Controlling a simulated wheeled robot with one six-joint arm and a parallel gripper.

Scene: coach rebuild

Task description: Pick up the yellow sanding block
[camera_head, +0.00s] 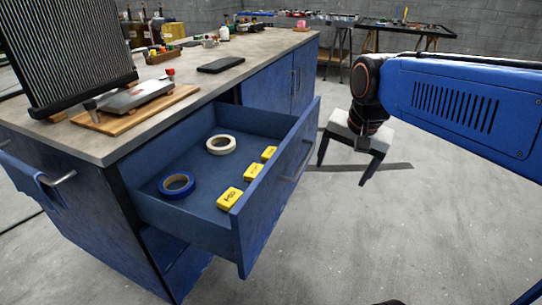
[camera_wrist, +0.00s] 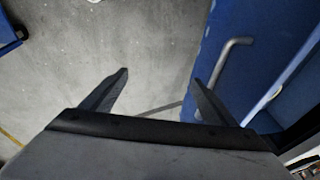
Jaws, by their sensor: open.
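Several yellow sanding blocks lie in the open blue drawer (camera_head: 205,178) along its front panel. The nearest yellow block (camera_head: 229,198) has dark marking on top, the middle block (camera_head: 253,171) lies behind it, and the farthest block (camera_head: 269,153) is near the drawer's far end. My gripper (camera_head: 344,172) is open and empty, outside the drawer to the right, with its fingers pointing down over the floor. In the wrist view my open gripper (camera_wrist: 160,82) has only floor between its fingers. No block shows in that view.
A blue tape roll (camera_head: 177,186) and a cream tape roll (camera_head: 221,145) lie in the drawer. The drawer's front panel (camera_head: 275,195) stands between my gripper and the blocks. The worktop (camera_head: 200,82) carries tools above the drawer.

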